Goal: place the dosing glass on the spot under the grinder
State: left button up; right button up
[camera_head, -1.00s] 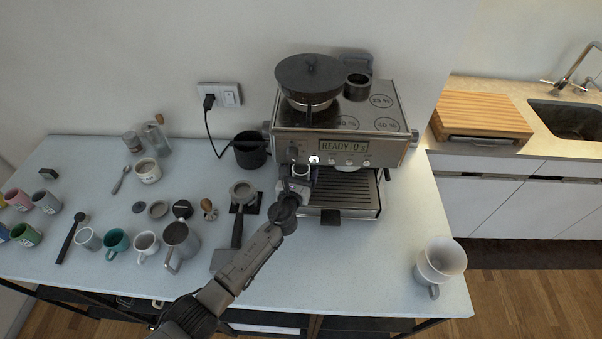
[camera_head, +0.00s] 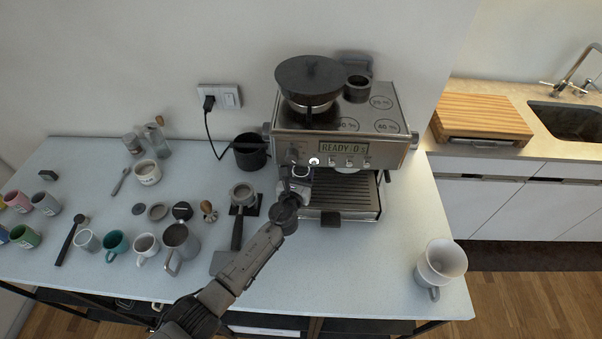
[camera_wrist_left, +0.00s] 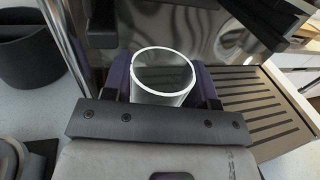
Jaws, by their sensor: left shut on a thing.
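My left gripper (camera_head: 296,184) reaches in at the left front of the espresso machine (camera_head: 345,133). In the left wrist view its two fingers (camera_wrist_left: 164,85) are shut on the dosing glass (camera_wrist_left: 163,72), a short clear cylinder with a bright rim. The glass is upright, with its open top toward the wrist camera. In the head view only a little of the glass shows, beneath the machine's front at the grinder side, left of the drip tray (camera_head: 343,193). The arm hides its base, so I cannot tell whether it touches the surface below. My right gripper is not in view.
A portafilter (camera_head: 238,215) lies left of the arm, with a tamper (camera_head: 208,210) and steel pitcher (camera_head: 181,243) farther left. A dark knock bin (camera_head: 250,150) stands behind. Several mugs fill the left side.

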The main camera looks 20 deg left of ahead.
pick_arm(q)
jog(key=o, duration=1)
jog(key=shift+s, duration=0.25)
jog(key=shift+s+d+p, duration=0.15)
jog(key=shift+s+p, duration=0.3)
jog(key=shift+s, duration=1.75)
jog(key=shift+s+d+p, duration=0.15)
jog(key=shift+s+p, duration=0.25)
jog(key=shift+s, duration=1.85)
jog(key=shift+s+d+p, duration=0.15)
jog(key=shift+s+p, duration=0.3)
jog(key=shift+s, duration=1.75)
